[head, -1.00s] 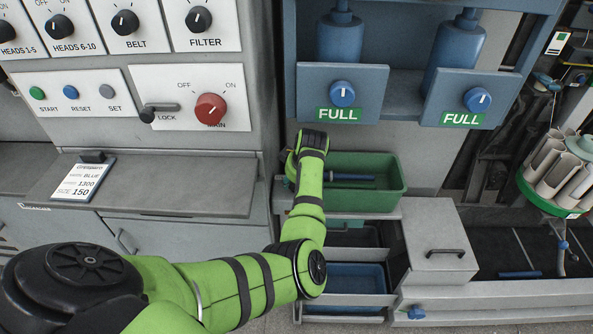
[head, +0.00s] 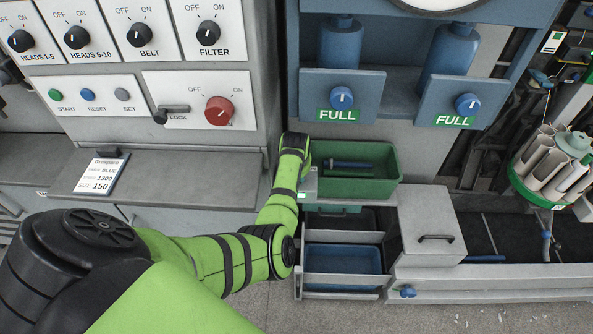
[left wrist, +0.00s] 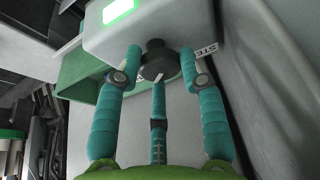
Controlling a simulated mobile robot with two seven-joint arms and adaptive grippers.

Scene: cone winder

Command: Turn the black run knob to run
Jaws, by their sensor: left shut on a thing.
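In the left wrist view, the black run knob (left wrist: 155,60) sits on the face of a light grey box (left wrist: 185,22) with a lit green window (left wrist: 117,10). A pale pointer mark shows at the knob's near edge. My left gripper (left wrist: 160,68) has its three teal fingers closed around the knob. Lettering beside the knob is upside down and partly hidden by a finger. In the head view, my left arm reaches to the left end of the green bin (head: 385,187); its fingers and the knob are hidden there. My right gripper is in neither view.
A grey ledge (head: 190,188) with a card (head: 103,172) lies left of my arm. Above it is a panel with a red main knob (head: 219,111) and several black selector knobs. A lidded grey box (head: 425,215) stands to the right.

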